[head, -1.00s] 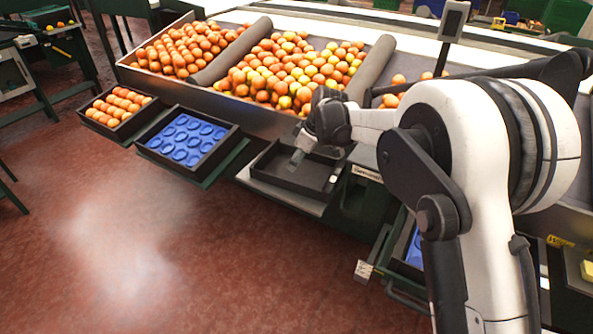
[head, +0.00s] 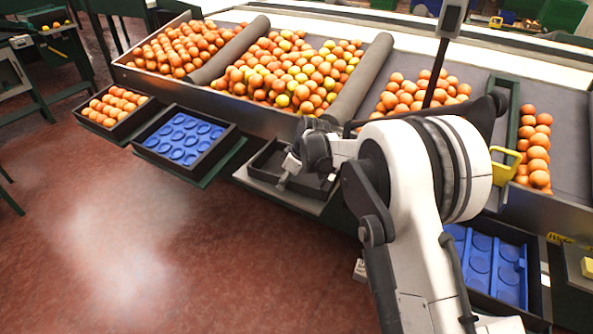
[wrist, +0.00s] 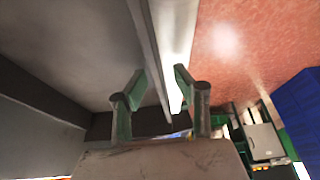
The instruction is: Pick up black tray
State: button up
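The black tray (head: 265,165) sits empty on a light ledge below the sloped orange bins in the head view. My gripper (head: 283,183) reaches down at the tray's near side, and my arm hides the tray's right part. In the wrist view, the two green fingers of my gripper (wrist: 160,76) stand apart. The tray's wall runs between them, with the left finger over the inside of the black tray (wrist: 75,50) and the right finger on the outer side. Whether either finger touches the wall is not clear.
A black tray with a blue insert (head: 185,137) stands to the left, and a tray of oranges (head: 112,104) is farther left. Another blue-lined tray (head: 490,265) is at the lower right. Bins of oranges (head: 290,70) lie behind. The red floor (head: 130,240) in front is clear.

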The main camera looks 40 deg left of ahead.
grip_shut()
jog(key=shift+r, duration=0.1)
dwell(0.3)
